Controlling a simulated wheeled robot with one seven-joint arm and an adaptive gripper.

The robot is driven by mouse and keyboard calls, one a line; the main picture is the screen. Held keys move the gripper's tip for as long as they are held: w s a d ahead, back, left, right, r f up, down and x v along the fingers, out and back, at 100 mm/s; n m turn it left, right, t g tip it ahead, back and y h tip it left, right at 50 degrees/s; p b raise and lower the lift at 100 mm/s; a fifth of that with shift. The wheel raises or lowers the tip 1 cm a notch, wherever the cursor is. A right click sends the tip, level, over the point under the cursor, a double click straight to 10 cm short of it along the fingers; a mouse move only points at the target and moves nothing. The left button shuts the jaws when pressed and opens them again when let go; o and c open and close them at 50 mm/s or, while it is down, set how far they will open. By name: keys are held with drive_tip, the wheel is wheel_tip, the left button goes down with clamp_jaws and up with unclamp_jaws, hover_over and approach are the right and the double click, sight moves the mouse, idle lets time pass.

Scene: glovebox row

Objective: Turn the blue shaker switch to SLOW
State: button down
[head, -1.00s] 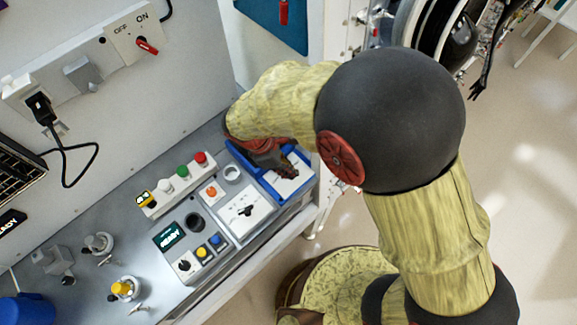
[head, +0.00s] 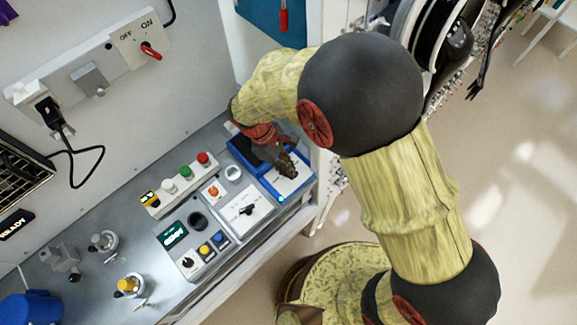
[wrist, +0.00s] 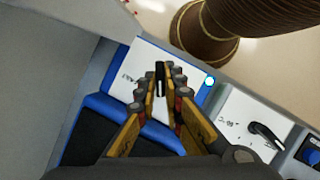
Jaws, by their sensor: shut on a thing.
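The blue shaker (head: 240,150) stands at the right end of the bench, with a white panel (head: 291,185) on its front part. In the wrist view the white panel (wrist: 193,88) carries a black switch (wrist: 161,72), its lever upright in the picture. My gripper (wrist: 162,78) is over the panel with its fingers closed on both sides of this switch. In the head view my gripper (head: 291,172) covers the switch. A small cyan light (wrist: 210,81) glows at the panel's edge. The panel's lettering is too small to read.
Beside the shaker is a white panel with another black switch (head: 247,209), also in the wrist view (wrist: 266,133). Further left are a row of coloured buttons (head: 186,173) and a box with a green display (head: 173,236). A red wall switch (head: 150,50) is behind.

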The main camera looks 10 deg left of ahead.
drive_tip(key=c, duration=2)
unclamp_jaws()
